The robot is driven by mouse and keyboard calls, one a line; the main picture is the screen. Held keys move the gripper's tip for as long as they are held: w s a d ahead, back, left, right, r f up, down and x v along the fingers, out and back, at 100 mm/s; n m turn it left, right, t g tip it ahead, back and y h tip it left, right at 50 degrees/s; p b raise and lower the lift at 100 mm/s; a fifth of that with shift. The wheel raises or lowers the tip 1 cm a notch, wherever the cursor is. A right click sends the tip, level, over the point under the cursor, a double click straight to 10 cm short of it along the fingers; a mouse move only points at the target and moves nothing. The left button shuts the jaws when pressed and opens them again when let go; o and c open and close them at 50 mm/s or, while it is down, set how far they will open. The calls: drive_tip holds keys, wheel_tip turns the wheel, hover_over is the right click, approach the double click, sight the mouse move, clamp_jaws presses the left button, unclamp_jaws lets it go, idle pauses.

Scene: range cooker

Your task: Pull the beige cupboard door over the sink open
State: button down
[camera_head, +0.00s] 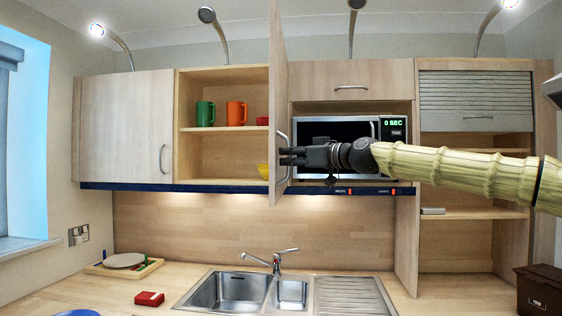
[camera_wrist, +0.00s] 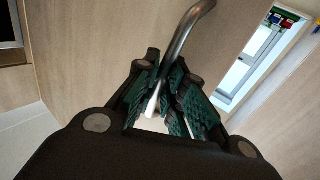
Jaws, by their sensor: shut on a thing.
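The beige cupboard door (camera_head: 278,95) over the sink stands swung out from its cupboard, seen nearly edge-on in the head view. The cupboard's shelves (camera_head: 213,128) show open to its left. My gripper (camera_head: 288,157) reaches in from the right and is shut on the door's curved metal handle (camera_head: 283,138). In the wrist view the fingers (camera_wrist: 170,90) close around the handle (camera_wrist: 187,32), with the door's wood face (camera_wrist: 95,35) behind. The exact finger contact is partly hidden by the finger pads.
A green mug (camera_head: 205,113), an orange mug (camera_head: 236,113) and a yellow bowl (camera_head: 262,170) are in the open cupboard. A microwave (camera_head: 345,130) sits behind my arm. The sink (camera_head: 237,291) and tap (camera_head: 276,260) are below. A shut door (camera_head: 125,125) is at left.

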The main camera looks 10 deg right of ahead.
drive_tip(key=d+b, duration=0.1)
drive_tip(key=d, duration=1.4)
drive_tip(key=shift+s+b, duration=0.25)
drive_tip(key=shift+b, duration=0.15)
drive_tip(key=shift+r, duration=0.1)
drive_tip(key=c, duration=1.8)
unclamp_jaws()
drive_tip(key=shift+o, duration=0.2)
drive_tip(key=shift+w+a, duration=0.1)
drive_tip(key=shift+a, duration=0.05)
drive_tip(key=v, duration=1.2)
